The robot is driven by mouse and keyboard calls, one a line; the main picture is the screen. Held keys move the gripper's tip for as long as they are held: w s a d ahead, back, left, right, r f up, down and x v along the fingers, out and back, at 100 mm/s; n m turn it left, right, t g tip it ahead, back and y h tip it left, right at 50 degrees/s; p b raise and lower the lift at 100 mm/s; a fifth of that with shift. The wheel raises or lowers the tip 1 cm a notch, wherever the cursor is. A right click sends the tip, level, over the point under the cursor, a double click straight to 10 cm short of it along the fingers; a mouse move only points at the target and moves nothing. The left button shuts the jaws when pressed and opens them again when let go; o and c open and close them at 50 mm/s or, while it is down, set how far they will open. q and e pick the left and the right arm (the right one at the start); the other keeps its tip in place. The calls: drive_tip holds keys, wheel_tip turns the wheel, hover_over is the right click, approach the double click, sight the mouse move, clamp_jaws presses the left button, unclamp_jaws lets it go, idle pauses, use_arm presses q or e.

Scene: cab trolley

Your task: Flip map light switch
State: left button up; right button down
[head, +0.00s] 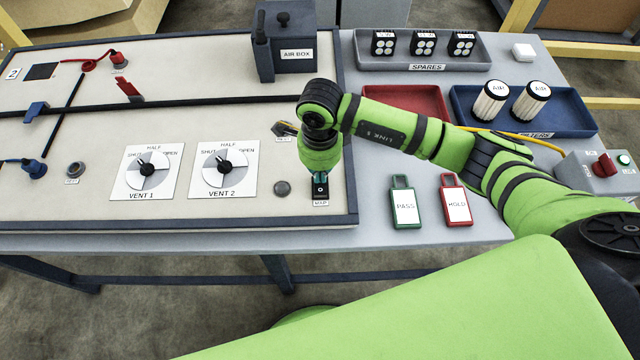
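The map light switch (320,193) is a small dark switch with a light mark, at the front right of the pale panel, above a label reading MAP. My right gripper (320,178) points down directly over it, its fingertips at or just above the switch. I cannot tell whether they touch it. The wrist hides the back of the switch and most of the fingers, so I cannot tell whether the gripper is open or shut, or which way the switch is set. My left gripper is not in view.
A grey round button (282,188) sits just left of the switch. Dials VENT 1 (148,170) and VENT 2 (223,168) are further left. The green PASS tag (405,205) and red HOLD tag (456,203) lie to the right. The AIR BOX (283,40) stands behind.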

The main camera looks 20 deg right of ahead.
drive_tip(key=shift+r, duration=0.1)
drive_tip(key=shift+r+p, duration=2.2)
drive_tip(key=shift+r, duration=1.2)
